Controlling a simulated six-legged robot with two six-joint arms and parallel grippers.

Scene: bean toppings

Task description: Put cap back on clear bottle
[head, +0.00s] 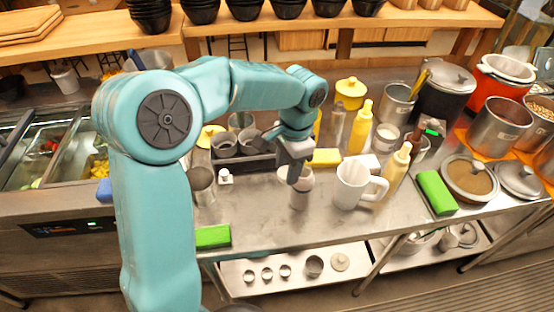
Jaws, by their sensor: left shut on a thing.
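My left gripper (295,174) comes down over the upper part of a pale, translucent bottle (299,198) on the steel counter. The gripper is shut on it, as far as I can see. The fingers hide much of the bottle's top, and the bottle looks upright. A small white cap (225,176) with a raised tip sits apart on the counter to the left. My right gripper does not show.
A white pitcher (352,185) stands just right of the bottle, with a yellow-brown sauce bottle (396,171) beyond. A dark caddy (257,162) is behind. Green blocks (213,237) (436,193) lie near the front. The front middle counter is clear.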

